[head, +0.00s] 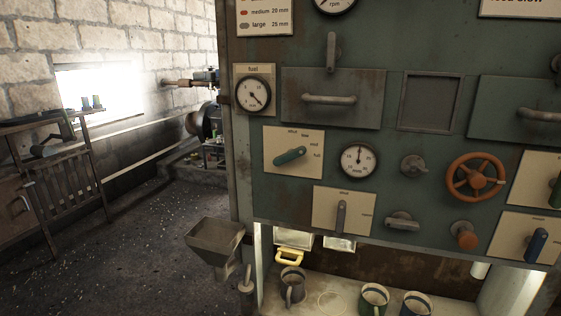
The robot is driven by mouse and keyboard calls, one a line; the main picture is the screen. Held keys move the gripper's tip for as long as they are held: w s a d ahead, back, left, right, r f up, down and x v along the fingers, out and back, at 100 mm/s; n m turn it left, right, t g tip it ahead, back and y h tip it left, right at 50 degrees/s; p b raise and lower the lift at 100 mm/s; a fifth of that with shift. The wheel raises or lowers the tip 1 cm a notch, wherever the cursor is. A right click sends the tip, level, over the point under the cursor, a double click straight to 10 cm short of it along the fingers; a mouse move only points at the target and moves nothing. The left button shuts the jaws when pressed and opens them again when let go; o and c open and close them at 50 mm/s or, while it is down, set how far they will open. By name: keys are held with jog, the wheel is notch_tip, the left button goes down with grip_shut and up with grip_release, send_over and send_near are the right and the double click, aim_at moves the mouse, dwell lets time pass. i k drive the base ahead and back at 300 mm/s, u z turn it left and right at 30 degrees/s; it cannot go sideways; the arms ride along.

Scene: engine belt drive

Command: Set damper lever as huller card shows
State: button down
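A green machine panel (300,190) carries several levers on pale plates. A teal lever (290,156) sits on a plate whose small marks seem to read shut, low, mid and full; it slants, right end up. A grey lever (341,216) stands upright on a plate below. A blue lever (536,245) and a dark green lever (556,192) show at the right. No label names a damper, so I cannot tell which lever it is. My gripper is out of view.
A card (264,16) at the top left lists medium 20 mm and large 25 mm. A red handwheel (476,177), a fuel gauge (252,94) and drawer handles (330,99) stick out. Mugs (374,298) stand below. A grey hopper (214,240) juts out left; the floor beyond is open.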

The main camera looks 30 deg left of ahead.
aim_at(292, 153)
jog(key=u, duration=1.9)
jog(key=k, duration=0.4)
jog(key=z, duration=0.1)
jog(key=i, duration=0.4)
jog(key=z, duration=0.15)
